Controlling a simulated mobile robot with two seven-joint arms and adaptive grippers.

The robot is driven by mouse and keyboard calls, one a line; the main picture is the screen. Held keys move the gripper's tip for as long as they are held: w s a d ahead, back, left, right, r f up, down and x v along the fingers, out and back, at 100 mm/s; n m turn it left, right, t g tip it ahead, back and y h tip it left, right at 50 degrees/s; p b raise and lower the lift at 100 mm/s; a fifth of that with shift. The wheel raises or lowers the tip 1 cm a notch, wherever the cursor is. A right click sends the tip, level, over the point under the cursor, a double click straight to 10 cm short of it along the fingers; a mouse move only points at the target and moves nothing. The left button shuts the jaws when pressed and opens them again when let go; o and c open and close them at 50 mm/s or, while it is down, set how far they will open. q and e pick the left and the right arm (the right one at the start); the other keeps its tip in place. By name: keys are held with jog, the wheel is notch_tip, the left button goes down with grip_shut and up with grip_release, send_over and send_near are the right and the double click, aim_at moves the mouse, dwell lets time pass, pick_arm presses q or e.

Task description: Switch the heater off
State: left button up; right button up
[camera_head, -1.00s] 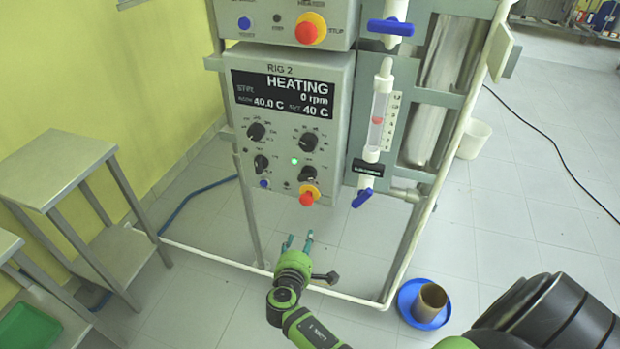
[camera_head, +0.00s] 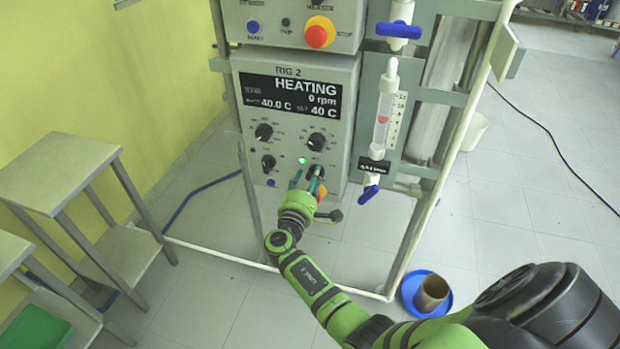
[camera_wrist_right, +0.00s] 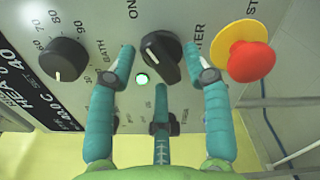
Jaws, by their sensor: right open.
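The grey RIG 2 control box (camera_head: 345,100) reads HEATING, 0 rpm, 40.0 C and SET 40 C. Its lower right black knob (camera_head: 316,171) is partly hidden by my fingers. My left gripper is not in view.
A red stop button with a yellow collar (camera_wrist_right: 248,55) is right beside the right finger. The temperature knob (camera_wrist_right: 58,60) is to the left. A glass flow tube (camera_head: 386,112) with blue-handled valves stands right of the box. A blue dish (camera_head: 443,307) is on the floor.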

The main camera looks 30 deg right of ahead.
grip_shut()
jog(key=shift+n, duration=0.3)
jog(key=shift+s+f+n+p, duration=0.15)
jog(key=shift+n+p, duration=0.8)
jog(key=shift+n, duration=1.9)
jog(key=shift+w+f+n+p, duration=0.15)
jog(key=shift+n+p, duration=0.75)
jog(key=shift+n, duration=1.95)
jog(key=shift+s+f, duration=0.1)
grip_release()
